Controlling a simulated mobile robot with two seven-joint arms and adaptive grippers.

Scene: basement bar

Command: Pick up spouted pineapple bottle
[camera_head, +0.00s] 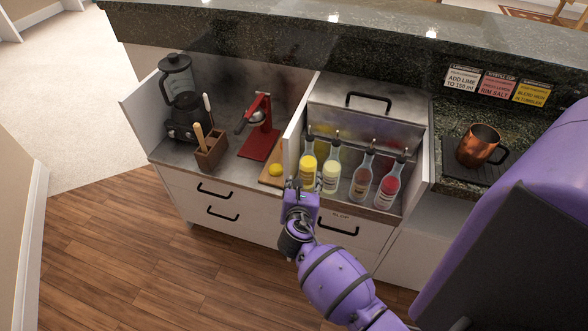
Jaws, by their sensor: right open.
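Several spouted bottles stand upright in a row in a metal well. The leftmost holds bright yellow liquid and looks like the pineapple bottle (308,171); its label is too small to read. Beside it stand a pale yellow bottle (331,177), a mostly clear bottle (361,186) and a red bottle (388,188). My right gripper (293,185) is open at the front left of the yellow bottle, by the well's front edge. It hides part of that edge, and I cannot tell whether it touches the bottle. My left gripper is out of view.
A yellow lemon (276,170) on a board lies just left of the gripper. A red press (260,130), a wooden utensil box (211,152) and a blender (181,98) stand farther left. A copper mug (480,146) stands at right. The well's lid (367,100) is behind the bottles.

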